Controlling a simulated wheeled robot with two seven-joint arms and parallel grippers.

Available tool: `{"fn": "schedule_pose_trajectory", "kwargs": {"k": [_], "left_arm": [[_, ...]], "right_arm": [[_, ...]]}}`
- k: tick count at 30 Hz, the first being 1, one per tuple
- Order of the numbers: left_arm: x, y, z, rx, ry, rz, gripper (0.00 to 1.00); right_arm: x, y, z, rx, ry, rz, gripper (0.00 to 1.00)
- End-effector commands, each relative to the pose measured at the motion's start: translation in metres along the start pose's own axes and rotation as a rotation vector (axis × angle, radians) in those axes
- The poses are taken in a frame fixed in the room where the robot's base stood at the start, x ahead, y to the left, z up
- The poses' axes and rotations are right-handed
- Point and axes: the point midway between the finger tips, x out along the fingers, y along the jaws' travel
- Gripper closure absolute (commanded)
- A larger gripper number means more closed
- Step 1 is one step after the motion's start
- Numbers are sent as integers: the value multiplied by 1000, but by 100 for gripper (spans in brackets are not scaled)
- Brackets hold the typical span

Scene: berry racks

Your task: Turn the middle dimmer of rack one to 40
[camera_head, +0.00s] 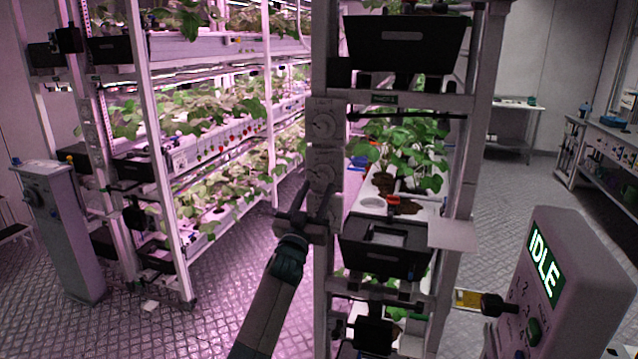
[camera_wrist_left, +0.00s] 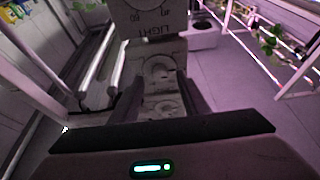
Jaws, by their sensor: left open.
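The near rack (camera_head: 465,180) is a pale frame whose front post carries round dimmers. An upper dimmer (camera_head: 321,124) and one below it (camera_head: 322,172) show in the head view. Any dimmer lower down is hidden by my gripper. My left gripper (camera_head: 306,208) is open at the post, just below the second dimmer. I cannot tell whether it touches the post. The left wrist view shows a large dial plate (camera_wrist_left: 160,14), cut by the top edge, with upside-down "LIGHT" lettering. Smaller round dials (camera_wrist_left: 158,68) lie below it. The pointer readings are too small to tell.
A black bin (camera_head: 385,262) and potted plants (camera_head: 405,150) sit in the near rack. A grey kiosk (camera_head: 570,290) reading "IDLE" stands at the lower right. Another planted rack (camera_head: 160,150) and a grey pedestal (camera_head: 60,235) stand left. Floor (camera_head: 235,265) is clear between the racks.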

Motion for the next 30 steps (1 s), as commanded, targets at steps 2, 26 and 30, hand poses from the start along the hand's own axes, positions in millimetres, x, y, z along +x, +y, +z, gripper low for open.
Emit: {"fn": "schedule_pose_trajectory", "kwargs": {"k": [2,26,30], "left_arm": [[9,0,-1,1,0,-1,58],[27,0,0,1,0,0,94],[27,0,0,1,0,0,100]], "right_arm": [[-1,-2,-1,0,1,-3,100],[-3,-4,0,0,0,-4,100],[-3,-2,1,0,-1,-2,100]]}}
